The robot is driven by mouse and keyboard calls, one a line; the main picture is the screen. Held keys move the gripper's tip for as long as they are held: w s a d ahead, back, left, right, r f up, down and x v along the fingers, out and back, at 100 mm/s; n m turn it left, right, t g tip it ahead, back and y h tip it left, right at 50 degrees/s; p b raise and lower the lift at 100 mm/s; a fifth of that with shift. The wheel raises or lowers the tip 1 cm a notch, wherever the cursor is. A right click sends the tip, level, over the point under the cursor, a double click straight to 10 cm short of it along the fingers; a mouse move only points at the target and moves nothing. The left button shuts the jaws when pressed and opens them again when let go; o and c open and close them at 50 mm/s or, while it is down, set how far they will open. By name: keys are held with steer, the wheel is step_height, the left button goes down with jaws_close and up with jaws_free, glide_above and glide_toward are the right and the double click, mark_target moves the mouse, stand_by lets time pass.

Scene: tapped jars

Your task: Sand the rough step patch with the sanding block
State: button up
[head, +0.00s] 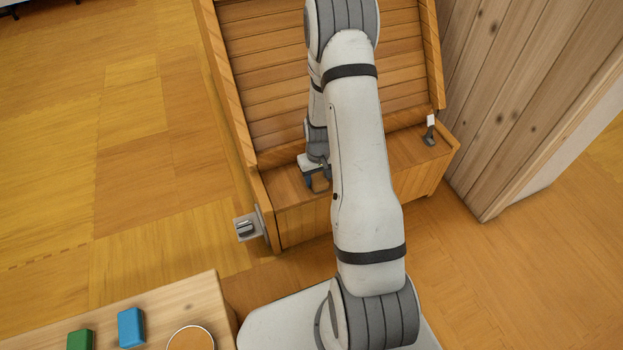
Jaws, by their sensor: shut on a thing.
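My gripper (317,182) is low over the front step (390,170) of the wooden staircase-like unit, left of the step's middle. It is shut on a small tan block, the sanding block (321,184), which shows only in part between the dark fingers. The block is at the step's surface, close to its front edge; I cannot tell whether it touches the wood. The rough patch cannot be made out; my arm hides part of the step.
A small grey fitting with a white tag (430,131) stands at the step's right end. A grey metal fitting (246,227) is on the left side rail. A table (190,298) at lower left holds a blue block (131,327), a green block (80,340) and a round item (191,339).

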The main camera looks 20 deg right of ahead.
steer(key=shift+d, duration=1.6)
steer(key=shift+w+a+f, duration=0.1)
steer(key=shift+w+a, duration=0.35)
steer(key=shift+a, duration=0.35)
steer(key=shift+w+a, duration=0.4)
steer(key=shift+a, duration=0.35)
steer(key=shift+w+a, duration=0.45)
steer(key=shift+a, duration=0.3)
steer(key=shift+w+a, duration=0.4)
steer(key=shift+a, duration=0.3)
steer(key=shift+d+r, duration=0.2)
steer(key=shift+d, duration=1.35)
steer(key=shift+d+f, duration=0.15)
steer(key=shift+d, duration=1.35)
steer(key=shift+a, duration=3.05)
steer(key=shift+d, duration=3.05)
steer(key=shift+s+a+p, duration=0.15)
steer(key=shift+s+a, duration=0.35)
steer(key=shift+s, duration=0.4)
steer(key=shift+s+a+p, duration=0.15)
steer(key=shift+s+a, duration=0.35)
steer(key=shift+s, duration=0.35)
